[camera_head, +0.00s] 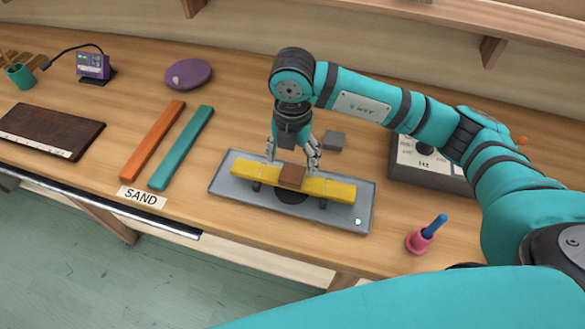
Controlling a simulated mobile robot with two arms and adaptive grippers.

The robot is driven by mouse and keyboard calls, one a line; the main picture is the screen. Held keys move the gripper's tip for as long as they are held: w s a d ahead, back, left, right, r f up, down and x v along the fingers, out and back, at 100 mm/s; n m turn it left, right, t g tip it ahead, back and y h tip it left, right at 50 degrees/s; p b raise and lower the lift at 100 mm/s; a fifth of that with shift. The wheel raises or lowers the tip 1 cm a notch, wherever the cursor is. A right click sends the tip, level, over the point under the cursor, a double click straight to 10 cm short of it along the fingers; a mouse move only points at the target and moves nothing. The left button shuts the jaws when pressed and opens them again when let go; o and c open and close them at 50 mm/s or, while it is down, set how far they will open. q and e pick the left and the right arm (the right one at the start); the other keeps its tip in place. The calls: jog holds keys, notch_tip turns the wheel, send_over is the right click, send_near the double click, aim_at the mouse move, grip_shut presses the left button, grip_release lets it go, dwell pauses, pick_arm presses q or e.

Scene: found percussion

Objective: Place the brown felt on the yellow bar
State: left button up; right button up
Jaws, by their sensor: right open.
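The brown felt (292,177) is a small brown block lying on top of the yellow bar (332,190), near its middle. The yellow bar rests across dark supports on a grey tray-like stand (225,187). My right gripper (292,163) is open just above and behind the felt, with a finger to each side of it. I cannot tell whether a finger touches the felt or the bar. My left gripper is not in view.
An orange bar (152,140) and a teal bar (182,147) lie left of the stand. A small grey block (333,140) sits behind it. A grey device (425,167) and a pink holder with a blue stick (420,240) stand to the right.

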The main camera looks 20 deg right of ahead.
aim_at(293, 173)
notch_tip(293, 173, up, 7)
jog(key=b, duration=0.1)
jog(key=shift+r, duration=0.15)
